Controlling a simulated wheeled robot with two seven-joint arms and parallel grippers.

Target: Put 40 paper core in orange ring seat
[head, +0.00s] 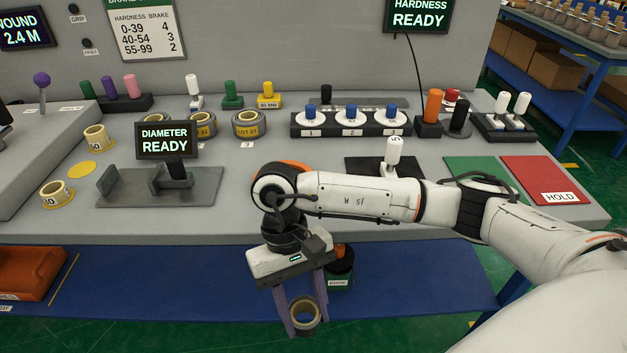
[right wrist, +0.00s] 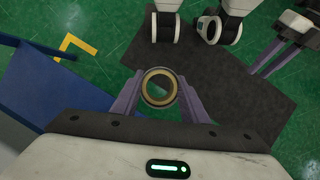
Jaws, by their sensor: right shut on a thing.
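My right gripper (head: 304,318) hangs in front of the table's front edge, pointing down, its purple fingers shut on a small yellowish ring-shaped core (head: 316,321). In the right wrist view the core (right wrist: 159,104) sits between the fingertips with its open bore facing the camera; no number is readable on it. An orange arc (head: 285,164) shows behind my right arm's wrist; most of it is hidden, so I cannot tell if it is the orange ring seat. A purple-fingered gripper, apparently my left (right wrist: 287,50), shows at the upper right of the right wrist view; its opening is unclear.
Cores marked 50 (head: 97,137) and, with its number unclear, another (head: 56,195) stand at the left beside a yellow disc (head: 81,171). A DIAMETER READY display (head: 164,140) stands near a grey cradle (head: 205,187). A red HOLD mat (head: 540,178) lies at the right.

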